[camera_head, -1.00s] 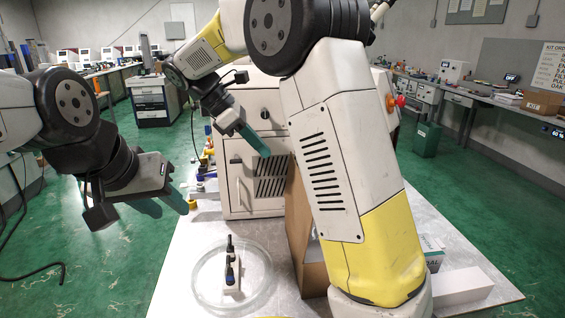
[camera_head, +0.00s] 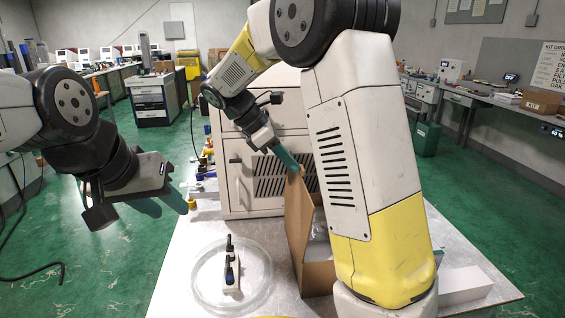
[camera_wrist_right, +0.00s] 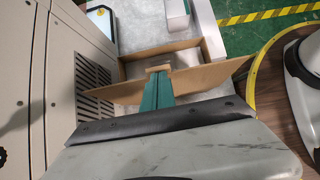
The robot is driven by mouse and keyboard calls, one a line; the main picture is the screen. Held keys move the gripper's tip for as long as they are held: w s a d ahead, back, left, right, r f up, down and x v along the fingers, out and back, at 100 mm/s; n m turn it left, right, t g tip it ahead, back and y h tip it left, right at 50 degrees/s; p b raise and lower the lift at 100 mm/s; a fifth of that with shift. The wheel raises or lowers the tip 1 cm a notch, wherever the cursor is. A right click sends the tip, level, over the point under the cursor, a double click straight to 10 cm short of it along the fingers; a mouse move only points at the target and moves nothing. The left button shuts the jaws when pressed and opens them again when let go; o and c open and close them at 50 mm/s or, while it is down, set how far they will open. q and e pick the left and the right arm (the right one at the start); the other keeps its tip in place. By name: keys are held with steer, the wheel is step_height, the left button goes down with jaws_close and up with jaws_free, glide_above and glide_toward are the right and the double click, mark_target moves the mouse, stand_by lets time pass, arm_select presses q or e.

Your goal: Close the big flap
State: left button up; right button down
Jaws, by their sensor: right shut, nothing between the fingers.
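The open cardboard box (camera_head: 318,278) stands on the table, partly hidden behind my right arm. Its big flap (camera_head: 297,215) stands up on the box's left side in the head view. In the right wrist view the big flap (camera_wrist_right: 108,95) runs across the picture, with the open box (camera_wrist_right: 205,50) beyond it. My right gripper (camera_head: 297,166) is shut and empty, its teal fingertips at the flap's top edge; I cannot tell whether they touch it. They also show in the wrist view (camera_wrist_right: 158,78). My left gripper (camera_head: 168,204) hangs open and empty at the left, away from the box.
A beige machine cabinet (camera_head: 240,190) with a vent stands close behind the flap. A round clear dish (camera_head: 205,292) with a small dark-tipped device (camera_head: 231,270) is left of the box. A white block (camera_head: 465,285) lies at the right.

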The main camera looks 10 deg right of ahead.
steer(key=shift+d, duration=0.1)
steer(key=d+f+y, duration=0.4)
steer(key=d+y, duration=0.4)
steer(key=d, duration=0.6)
steer(key=d+f+y, duration=0.3)
steer(key=f, duration=0.3)
steer(key=d+f+y, duration=0.3)
steer(key=f+y, duration=0.1)
steer(key=f, duration=0.3)
steer(key=shift+d+f, duration=0.15)
steer(key=shift+d, duration=0.25)
steer(key=shift+w, duration=0.1)
steer(key=shift+a, duration=0.1)
